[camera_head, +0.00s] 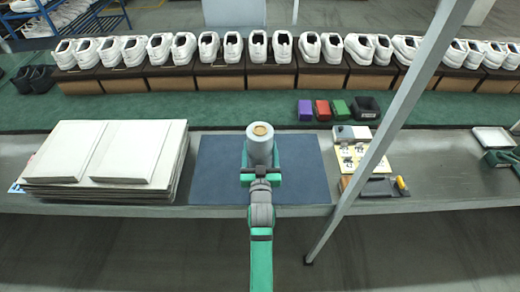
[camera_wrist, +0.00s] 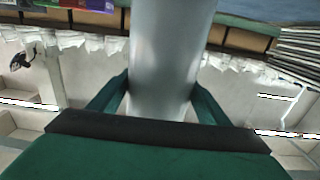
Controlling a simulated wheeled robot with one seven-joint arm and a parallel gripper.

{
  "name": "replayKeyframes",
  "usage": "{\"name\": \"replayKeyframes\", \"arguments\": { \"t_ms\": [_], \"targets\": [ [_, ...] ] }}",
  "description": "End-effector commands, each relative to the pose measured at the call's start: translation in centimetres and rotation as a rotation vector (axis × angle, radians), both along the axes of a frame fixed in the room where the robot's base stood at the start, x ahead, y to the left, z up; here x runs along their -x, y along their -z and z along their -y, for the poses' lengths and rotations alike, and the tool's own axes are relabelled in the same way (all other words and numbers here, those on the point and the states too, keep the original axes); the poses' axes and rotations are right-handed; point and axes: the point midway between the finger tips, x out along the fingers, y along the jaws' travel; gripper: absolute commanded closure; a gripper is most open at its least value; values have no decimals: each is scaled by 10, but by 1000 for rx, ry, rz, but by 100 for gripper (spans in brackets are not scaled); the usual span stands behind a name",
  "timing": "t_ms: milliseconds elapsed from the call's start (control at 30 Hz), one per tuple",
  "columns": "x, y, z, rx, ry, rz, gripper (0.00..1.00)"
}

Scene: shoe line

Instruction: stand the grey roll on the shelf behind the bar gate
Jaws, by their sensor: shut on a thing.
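The grey roll (camera_head: 260,148) is a smooth cylinder with a brown core showing at its top. It stands upright between the green fingers of my gripper (camera_head: 261,166), over the blue mat (camera_head: 218,170). My gripper is shut on it. In the wrist view, the roll (camera_wrist: 165,65) rises between the two fingers (camera_wrist: 160,108) and runs out of the top of the picture. I cannot tell whether its base touches the mat. I cannot make out a bar gate or a shelf behind one in either view.
A stack of white boards (camera_head: 105,155) lies left of the mat. A slanted grey post (camera_head: 390,125) crosses the right side. Purple (camera_head: 305,110), red (camera_head: 322,109) and green (camera_head: 340,108) blocks and a black bin (camera_head: 366,107) sit on the green belt (camera_head: 180,115). White shoes line the back.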

Motion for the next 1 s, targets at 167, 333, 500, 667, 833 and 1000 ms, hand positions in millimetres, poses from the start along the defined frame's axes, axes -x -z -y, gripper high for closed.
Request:
{"name": "replayKeyframes", "arguments": {
  "t_ms": [167,333,500,667,833,1000],
  "targets": [
    [0,-2,0,0,0,6,70],
    [0,0,1,0,2,5,70],
    [0,3,1,0,1,1,11],
    [0,3,0,0,0,1,11],
    [1,-1,0,0,0,2,11],
    [20,1,0,1,0,0,11]
  ]
}}
